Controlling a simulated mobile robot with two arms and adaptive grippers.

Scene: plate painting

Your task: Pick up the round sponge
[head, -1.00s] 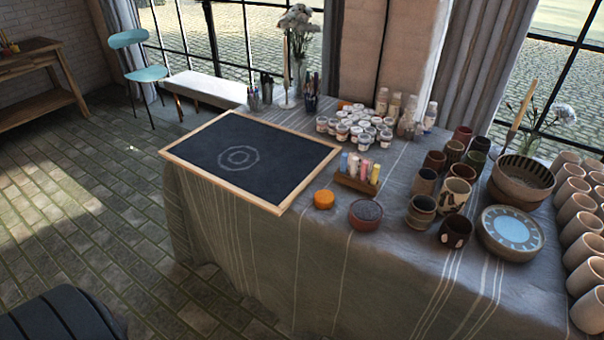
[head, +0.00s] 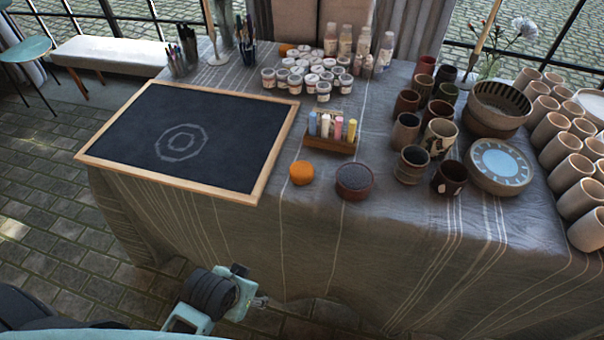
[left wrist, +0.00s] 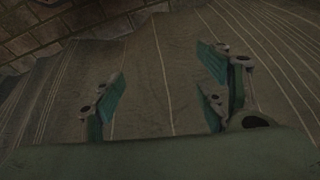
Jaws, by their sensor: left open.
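The round sponge (head: 302,173) is a small orange disc on the cloth-covered table. In the head view it lies between the chalkboard and a round dark-filled bowl, near the table's front edge. My left gripper (head: 262,302) is low in front of the table, below the tabletop and apart from the sponge. In the left wrist view the left gripper (left wrist: 165,92) is open and empty, facing the hanging striped cloth. The sponge is not seen in that view. My right gripper is not in view.
A wood-framed chalkboard (head: 268,172) lies left of the sponge. A red bowl (head: 354,181) stands close on its right. A chalk holder (head: 331,143) and paint jars (head: 323,92) are behind. Cups and plates (head: 499,168) fill the right side.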

